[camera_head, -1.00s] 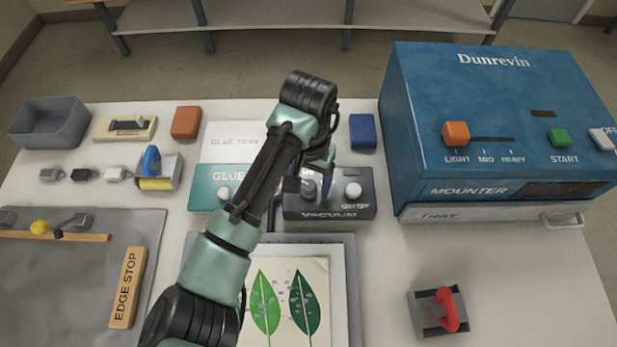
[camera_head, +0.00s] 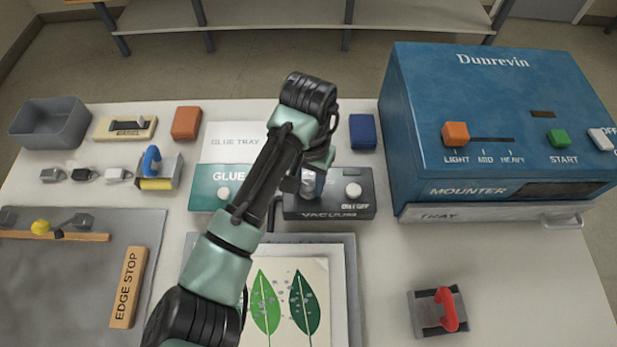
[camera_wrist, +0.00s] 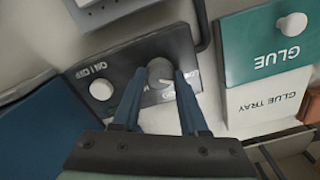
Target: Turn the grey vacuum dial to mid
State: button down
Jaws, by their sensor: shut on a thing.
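The vacuum box (camera_head: 330,208) is dark grey and stands in the middle of the bench, with a white on/off knob (camera_head: 353,190) on its right side. The grey vacuum dial (camera_wrist: 160,72) is on the same box and bears a white pointer mark. My gripper (camera_wrist: 164,82) has its two blue fingers on either side of the dial and is shut on it. In the head view my gripper (camera_head: 312,190) comes down onto the box from above, and my arm hides much of the dial. The labels around the dial are mostly covered by the fingers.
The teal glue box (camera_head: 212,178) stands close left of the vacuum box. A blue block (camera_head: 362,131) lies behind it, and the large blue mounter (camera_head: 490,120) stands to the right. A leaf sheet (camera_head: 287,290) lies in front.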

aim_at(309, 185)
jog(key=m+p, duration=0.2)
jog(key=m, duration=0.4)
jog(key=shift+m+p, duration=0.85)
jog(key=shift+m, duration=1.85)
jog(key=shift+c, duration=2.2)
grip_release()
notch_tip(309, 185, up, 13)
jog(key=p, duration=0.2)
